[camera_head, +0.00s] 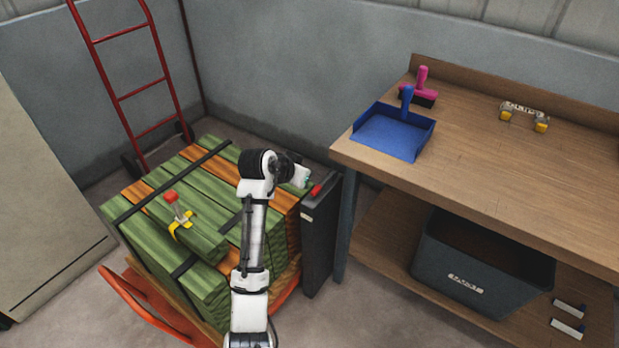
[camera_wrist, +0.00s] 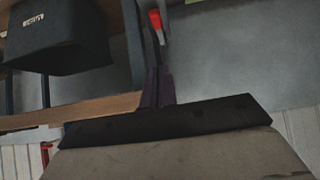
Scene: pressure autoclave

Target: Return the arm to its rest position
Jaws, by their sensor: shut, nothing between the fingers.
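My arm (camera_head: 253,245) reaches up from the bottom middle of the head view, over the right side of a stack of green and orange planks. Its wrist bends to the right, and my gripper (camera_head: 302,179) is near the top of a dark upright panel beside the stack. In the wrist view my gripper (camera_wrist: 157,78) shows as dark fingers close together, shut and empty. A red-tipped handle (camera_wrist: 155,19) shows just beyond the fingers; whether they touch it cannot be told. In the head view a red handle (camera_head: 316,190) is beside the gripper.
A wooden workbench (camera_head: 500,175) stands right, with a blue dustpan (camera_head: 392,137), pink-handled brush (camera_head: 422,86) and yellow-and-grey item (camera_head: 524,115). A dark bin (camera_head: 480,270) is on its lower shelf. A red hand truck (camera_head: 122,72) leans at the back left.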

